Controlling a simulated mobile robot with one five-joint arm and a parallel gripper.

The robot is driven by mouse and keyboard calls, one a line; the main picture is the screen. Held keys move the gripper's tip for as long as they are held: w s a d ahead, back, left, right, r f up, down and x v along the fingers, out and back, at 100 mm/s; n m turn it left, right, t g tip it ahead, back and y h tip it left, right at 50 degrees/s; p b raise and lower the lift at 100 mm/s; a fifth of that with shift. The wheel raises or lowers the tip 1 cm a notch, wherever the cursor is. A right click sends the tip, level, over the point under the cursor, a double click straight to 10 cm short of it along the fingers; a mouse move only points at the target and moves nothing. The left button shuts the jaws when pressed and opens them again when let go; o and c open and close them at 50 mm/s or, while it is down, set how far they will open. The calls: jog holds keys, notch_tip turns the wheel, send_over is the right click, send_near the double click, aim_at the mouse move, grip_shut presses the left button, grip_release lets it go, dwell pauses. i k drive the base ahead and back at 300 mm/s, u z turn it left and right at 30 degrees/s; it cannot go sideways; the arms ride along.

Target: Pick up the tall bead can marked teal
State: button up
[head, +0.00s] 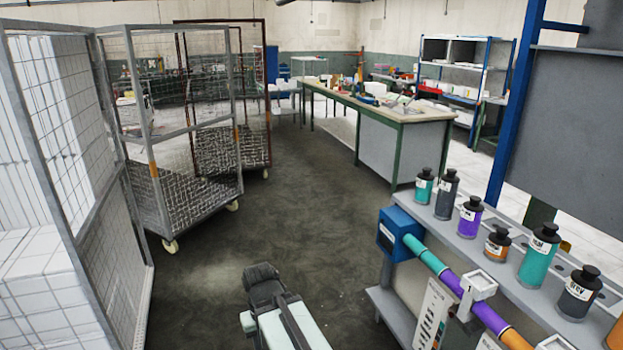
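Bead cans with black caps and white labels stand in a row on a grey shelf (408,205) at the right. One teal can (537,262) stands in the nearer part of the row and looks tall. Another teal can (424,189) stands at the far end and looks shorter than the dark grey can beside it. The labels are too small to read surely. My gripper (262,278) is low over the floor at the bottom middle, left of the shelf and well apart from the cans. Its fingers cannot be made out clearly.
Dark grey (446,199), purple (469,220) and orange (497,247) cans stand between the teal ones; another grey can (576,299) is nearer. A blue box (396,235) with a coloured pipe fronts the shelf. Wire cages (185,190) stand left. The middle floor is clear.

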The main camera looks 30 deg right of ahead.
aim_at(540, 252)
jog(key=i, duration=2.9)
jog(key=z, duration=3.05)
